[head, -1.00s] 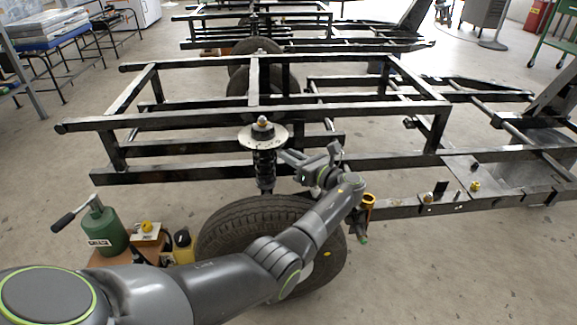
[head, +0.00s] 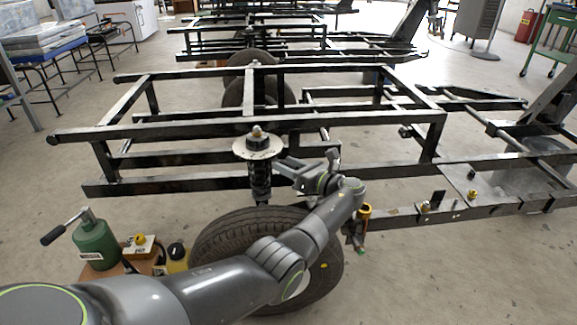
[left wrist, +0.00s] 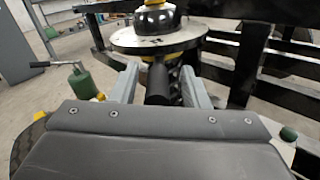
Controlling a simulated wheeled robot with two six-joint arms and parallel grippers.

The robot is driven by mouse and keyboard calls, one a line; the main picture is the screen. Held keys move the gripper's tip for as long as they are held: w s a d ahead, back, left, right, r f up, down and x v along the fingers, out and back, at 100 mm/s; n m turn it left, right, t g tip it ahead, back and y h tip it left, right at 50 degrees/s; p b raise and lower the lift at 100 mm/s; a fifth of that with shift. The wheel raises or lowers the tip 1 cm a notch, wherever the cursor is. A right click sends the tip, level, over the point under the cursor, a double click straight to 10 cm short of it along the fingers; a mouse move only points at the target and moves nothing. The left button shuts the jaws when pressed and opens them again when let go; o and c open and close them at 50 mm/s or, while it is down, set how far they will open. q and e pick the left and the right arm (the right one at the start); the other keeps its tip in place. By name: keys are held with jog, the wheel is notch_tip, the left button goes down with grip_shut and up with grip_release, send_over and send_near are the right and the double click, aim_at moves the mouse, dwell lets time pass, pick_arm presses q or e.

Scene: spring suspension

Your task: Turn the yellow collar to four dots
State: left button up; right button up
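The shock absorber with its black coil spring (head: 260,182) stands upright over the tyre, under a pale round plate (head: 245,149). In the left wrist view the plate (left wrist: 125,40) is at the top. A thin strip of yellow, probably the yellow collar (left wrist: 148,59), shows just under it. No dots can be made out. My left gripper (head: 279,163) is at the right of the spring, just below the plate. In the left wrist view its fingers (left wrist: 160,84) are apart, with a black cylinder (left wrist: 158,88) between them. I cannot tell whether they touch it. My right gripper is out of view.
The tyre (head: 215,240) lies below, under my left arm. A green bottle jack (head: 95,243) and a yellow container (head: 177,258) stand at the lower left. Open floor lies at the right front.

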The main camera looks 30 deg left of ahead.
pick_arm(q)
jog(key=v, duration=1.7)
jog(key=shift+d, duration=0.2)
